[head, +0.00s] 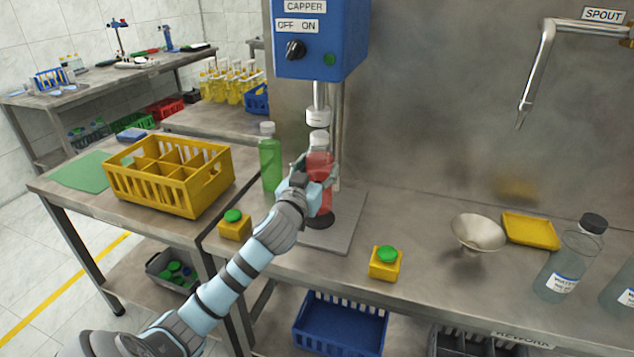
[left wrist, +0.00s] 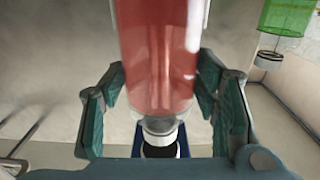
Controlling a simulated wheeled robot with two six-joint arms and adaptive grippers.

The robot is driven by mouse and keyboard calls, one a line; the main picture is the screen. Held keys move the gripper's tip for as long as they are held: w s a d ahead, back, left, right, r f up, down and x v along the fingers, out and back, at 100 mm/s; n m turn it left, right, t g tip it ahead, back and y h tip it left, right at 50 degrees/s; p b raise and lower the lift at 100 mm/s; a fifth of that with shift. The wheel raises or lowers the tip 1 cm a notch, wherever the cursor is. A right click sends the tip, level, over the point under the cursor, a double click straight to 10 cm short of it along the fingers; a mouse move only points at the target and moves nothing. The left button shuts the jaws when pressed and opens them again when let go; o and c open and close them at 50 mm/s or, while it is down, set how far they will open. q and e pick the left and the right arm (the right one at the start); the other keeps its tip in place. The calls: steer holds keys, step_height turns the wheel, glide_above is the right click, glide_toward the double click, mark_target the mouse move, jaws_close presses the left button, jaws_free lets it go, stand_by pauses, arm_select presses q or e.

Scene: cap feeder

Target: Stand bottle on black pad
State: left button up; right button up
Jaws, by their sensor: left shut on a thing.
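A clear bottle with red liquid (head: 319,180) and a pale neck is upright under the capper's white head (head: 318,117). My left gripper (head: 312,176) is shut around the bottle's body from the front left. The red bottle (left wrist: 158,55) also fills the middle of the left wrist view, between the two fingers (left wrist: 160,100). The black pad (head: 320,222) is a dark disc on the grey base plate, directly below the bottle. The bottle's bottom is at or just over the pad; I cannot tell whether they touch. My right gripper is not in view.
A green bottle (head: 270,160) stands close to the left of the red one. Yellow boxes with green buttons (head: 234,226) (head: 384,264) flank the plate in front. A yellow crate (head: 170,180) is at left. A funnel (head: 478,232) and water bottle (head: 572,262) stand at right.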

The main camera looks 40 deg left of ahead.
arm_select(q)
step_height(320, 180, down, 3)
steer(key=shift+r+b, duration=0.1)
steer(key=shift+b, duration=0.3)
steer(key=o, duration=1.7)
steer(key=shift+c, duration=0.2)
steer(key=p+v, duration=0.1)
steer(key=v, duration=1.1)
